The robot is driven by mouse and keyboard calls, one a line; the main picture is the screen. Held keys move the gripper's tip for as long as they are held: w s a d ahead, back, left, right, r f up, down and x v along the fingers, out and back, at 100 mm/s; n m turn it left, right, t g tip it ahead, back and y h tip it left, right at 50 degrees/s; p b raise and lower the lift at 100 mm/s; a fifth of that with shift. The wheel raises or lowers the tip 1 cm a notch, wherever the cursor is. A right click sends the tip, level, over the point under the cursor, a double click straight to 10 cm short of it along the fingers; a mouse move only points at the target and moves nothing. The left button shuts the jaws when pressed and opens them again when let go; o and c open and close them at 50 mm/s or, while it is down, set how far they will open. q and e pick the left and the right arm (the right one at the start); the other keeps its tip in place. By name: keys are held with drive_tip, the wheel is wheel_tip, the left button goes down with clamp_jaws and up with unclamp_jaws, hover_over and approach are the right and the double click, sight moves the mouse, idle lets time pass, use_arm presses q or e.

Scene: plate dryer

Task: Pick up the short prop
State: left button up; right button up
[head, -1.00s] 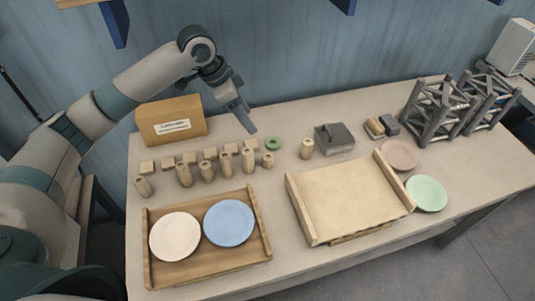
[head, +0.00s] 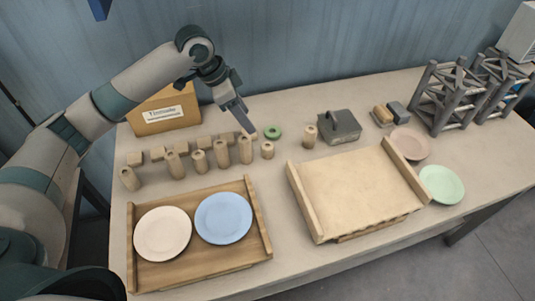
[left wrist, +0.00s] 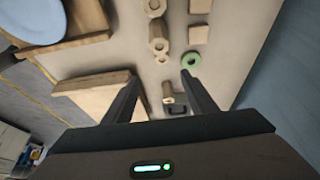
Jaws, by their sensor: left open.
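Several upright wooden cylinders of different heights stand in a row behind the left tray. The one at the row's right end is the shortest, apparently the short prop (head: 267,150); its small round top shows in the left wrist view (left wrist: 161,59). A taller wooden cylinder (head: 246,149) stands just left of it. Another short cylinder (head: 309,137) stands alone farther right and shows between the fingers in the wrist view (left wrist: 167,93). My left gripper (head: 249,130) is open and empty, above the table behind the row's right end. My right gripper is not in view.
A green ring (head: 272,131) lies close behind the short cylinder. A grey block (head: 339,126), a wooden board with raised sides (head: 355,195) and a tray (head: 200,267) with two plates are nearby. A cardboard box (head: 165,112) stands behind the row.

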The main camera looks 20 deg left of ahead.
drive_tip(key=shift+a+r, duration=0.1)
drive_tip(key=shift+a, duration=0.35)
use_arm(q)
drive_tip(key=p, duration=0.4)
hover_over(267, 146)
drive_tip(key=s+a, duration=0.2)
drive_tip(key=f, duration=0.9)
drive_tip(key=shift+w+d+f, duration=0.15)
drive_tip(key=shift+w+f, duration=0.05)
drive_tip(key=shift+f, duration=0.2)
drive_tip(key=shift+w+d+f, duration=0.15)
drive_tip(key=shift+d+f, duration=0.05)
drive_tip(key=shift+f, duration=0.5)
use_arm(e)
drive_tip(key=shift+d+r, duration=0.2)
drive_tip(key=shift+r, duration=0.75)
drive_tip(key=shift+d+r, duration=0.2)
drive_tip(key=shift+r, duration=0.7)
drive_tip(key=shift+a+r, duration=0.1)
